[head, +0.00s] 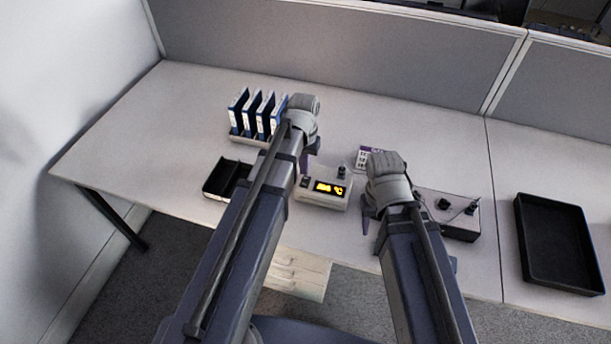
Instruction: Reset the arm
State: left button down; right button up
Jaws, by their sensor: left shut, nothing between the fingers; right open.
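Both my arms reach forward over the light table (150,115). My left gripper (306,162) is shut and empty, just behind the white device (322,198) with a lit yellow display; my own arm hides most of it. My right gripper (368,214) is open and empty, to the right of that device, and is partly hidden by its wrist. I cannot tell how high either gripper is above the table.
Blue-and-white upright cases (258,114) stand in a rack at the back left. A small black tray (212,190) lies in front of them. A box with black knobs (459,213) and a large black tray (524,250) are at right.

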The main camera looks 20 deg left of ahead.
pick_arm(q)
notch_tip(320, 180, up, 2)
jog(key=shift+p, duration=0.7)
jog(key=s+d+m+y, duration=0.1)
jog(key=s+d+m, duration=0.2)
jog(key=s+d, duration=0.7)
jog(key=s, duration=0.4)
jog(key=shift+s+d, duration=0.15)
jog(key=shift+d, duration=0.1)
jog(key=shift+d, duration=0.1)
